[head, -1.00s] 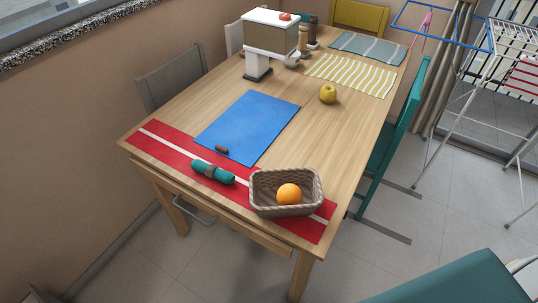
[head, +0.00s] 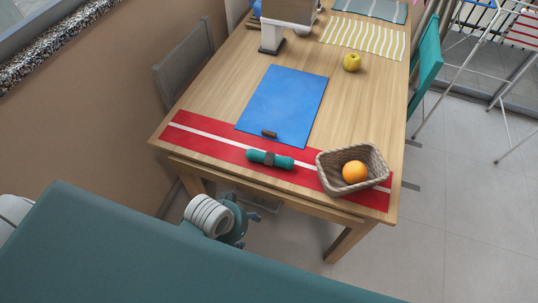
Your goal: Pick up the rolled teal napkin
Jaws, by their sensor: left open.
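The rolled teal napkin (head: 262,158) lies on the red runner with a white stripe (head: 215,145) near the table's front edge. A dark brown band wraps its middle. My left gripper (head: 254,211) is in front of the table's front edge, below and slightly left of the napkin in the picture. It is apart from the napkin and is open and empty; its fingers are small and partly hidden by its wrist. My right gripper is not in view.
A wicker basket (head: 325,170) holding an orange (head: 355,172) stands right of the napkin. A small brown object (head: 269,133) lies on the blue mat (head: 285,100) behind it. A yellow apple (head: 352,62) sits farther back. A grey chair (head: 183,65) stands at the left.

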